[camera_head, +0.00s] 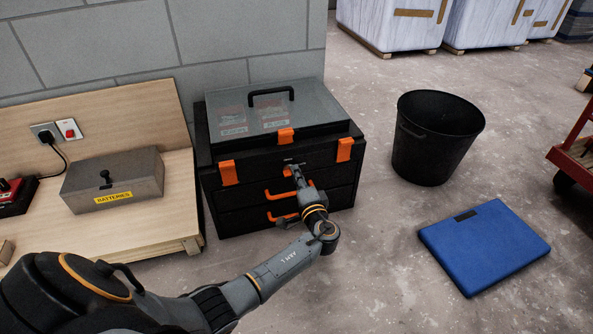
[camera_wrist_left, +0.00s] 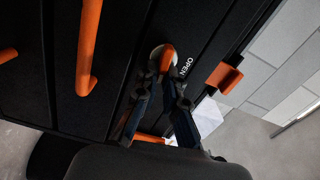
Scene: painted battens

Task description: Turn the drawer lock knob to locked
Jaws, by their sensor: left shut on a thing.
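The black toolbox with drawers (camera_head: 232,200) stands on the floor against the block wall. Its lock knob (camera_wrist_left: 168,57) is a small orange handle on a pale round base, near an "OPEN" label (camera_wrist_left: 186,66) in the left wrist view. My left gripper (camera_head: 293,172) reaches to the upper front of the toolbox. In the left wrist view my left gripper (camera_wrist_left: 166,84) has its two fingers on either side of the knob and is shut on it. The knob is largely hidden by the gripper in the head view. My right gripper is not in view.
Orange drawer handles (camera_head: 288,190) and orange latches (camera_head: 229,173) stick out from the toolbox front. A wooden bench with a grey battery box (camera_head: 130,180) is on the left. A black bin (camera_head: 435,150) and a blue case (camera_head: 485,245) are on the right. Floor between is clear.

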